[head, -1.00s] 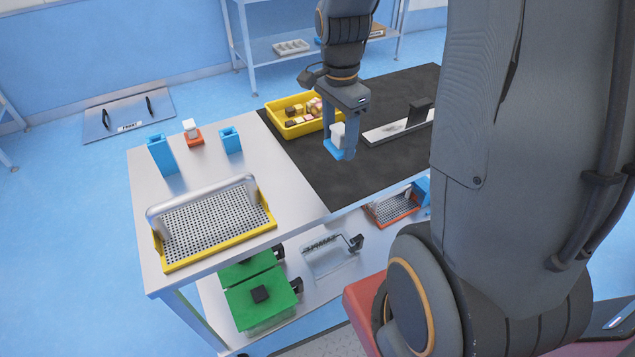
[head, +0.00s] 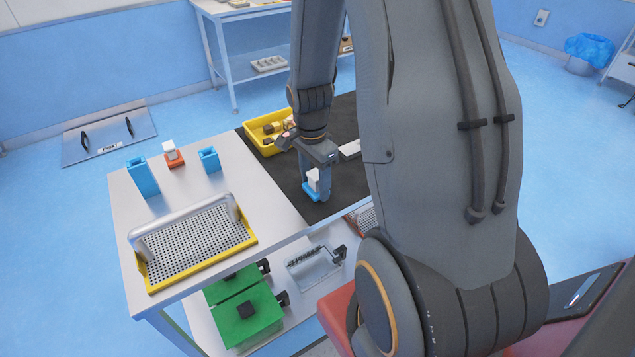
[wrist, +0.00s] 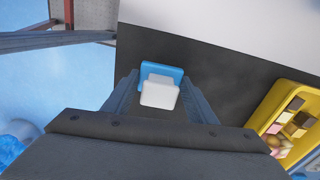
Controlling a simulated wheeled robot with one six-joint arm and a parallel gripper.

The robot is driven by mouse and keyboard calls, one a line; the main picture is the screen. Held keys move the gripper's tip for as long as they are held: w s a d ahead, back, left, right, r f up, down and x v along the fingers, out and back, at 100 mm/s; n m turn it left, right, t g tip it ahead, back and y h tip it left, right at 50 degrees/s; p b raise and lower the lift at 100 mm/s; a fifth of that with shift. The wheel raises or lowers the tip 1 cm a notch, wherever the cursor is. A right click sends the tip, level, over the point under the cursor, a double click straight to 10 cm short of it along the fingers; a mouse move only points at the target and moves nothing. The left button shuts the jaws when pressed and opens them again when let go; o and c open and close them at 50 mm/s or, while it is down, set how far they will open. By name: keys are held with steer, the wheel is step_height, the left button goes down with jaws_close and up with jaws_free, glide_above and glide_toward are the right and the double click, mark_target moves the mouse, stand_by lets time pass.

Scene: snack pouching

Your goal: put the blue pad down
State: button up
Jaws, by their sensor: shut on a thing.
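The blue pad (head: 312,193) has a white block (head: 313,178) on it. My gripper (head: 316,182) is shut on the pad's white block, over the front part of the black mat (head: 290,180). In the wrist view the white block (wrist: 160,94) sits between the two fingers, with the blue pad (wrist: 165,70) showing just beyond it. The pad looks low over the mat; I cannot tell whether it touches.
A yellow bin (head: 256,147) of snacks stands at the mat's far left. Two blue holders (head: 142,178) (head: 209,160), a red pad with a white block (head: 174,158) and a yellow-framed perforated tray (head: 190,250) are on the metal table. The mat around my gripper looks clear.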

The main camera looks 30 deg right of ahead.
steer(key=shift+f, duration=0.5)
steer(key=shift+s+f, duration=0.1)
steer(key=shift+f, duration=0.25)
steer(key=o, duration=1.4)
steer(key=shift+s+f, duration=0.1)
